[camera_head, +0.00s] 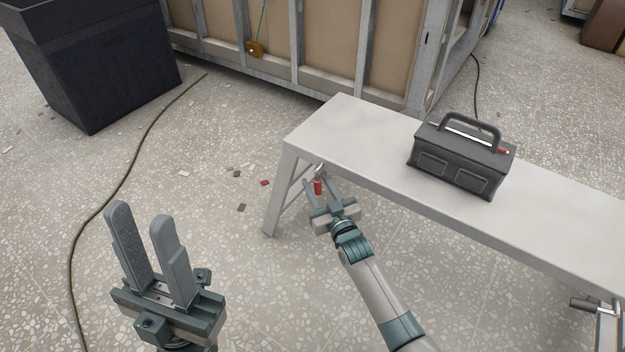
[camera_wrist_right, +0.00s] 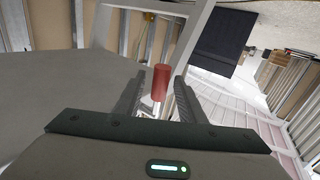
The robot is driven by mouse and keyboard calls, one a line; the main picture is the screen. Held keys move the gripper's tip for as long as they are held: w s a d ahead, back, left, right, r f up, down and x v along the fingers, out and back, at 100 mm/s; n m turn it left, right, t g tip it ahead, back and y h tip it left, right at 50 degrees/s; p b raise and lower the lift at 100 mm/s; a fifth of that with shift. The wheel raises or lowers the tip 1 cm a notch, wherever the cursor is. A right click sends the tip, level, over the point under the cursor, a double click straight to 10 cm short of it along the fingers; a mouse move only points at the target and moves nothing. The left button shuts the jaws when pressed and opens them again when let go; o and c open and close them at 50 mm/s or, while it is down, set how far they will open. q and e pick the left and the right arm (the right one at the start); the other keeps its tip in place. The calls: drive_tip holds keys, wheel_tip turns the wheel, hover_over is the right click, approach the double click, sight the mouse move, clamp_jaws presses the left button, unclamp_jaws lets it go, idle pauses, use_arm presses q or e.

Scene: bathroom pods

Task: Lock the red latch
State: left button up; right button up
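The red latch (camera_head: 318,187) is a small red cylinder handle on a metal stem, at the near left end of the grey bench (camera_head: 350,130). It also shows in the right wrist view (camera_wrist_right: 161,82), between the two fingers. My right gripper (camera_head: 320,183) is open around the red handle, with a visible gap on each side of it. My left gripper (camera_head: 140,228) is open and empty, over the floor at the lower left, well away from the bench.
A dark grey toolbox (camera_head: 462,158) with a handle stands on the bench. A dark bin (camera_head: 95,65) is at the back left. A cable (camera_head: 125,165) runs along the floor. A framed wall (camera_head: 300,45) stands behind the bench. Small debris lies on the floor.

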drive_tip(key=shift+b+x, duration=0.45)
drive_tip(key=shift+x, duration=1.35)
clamp_jaws()
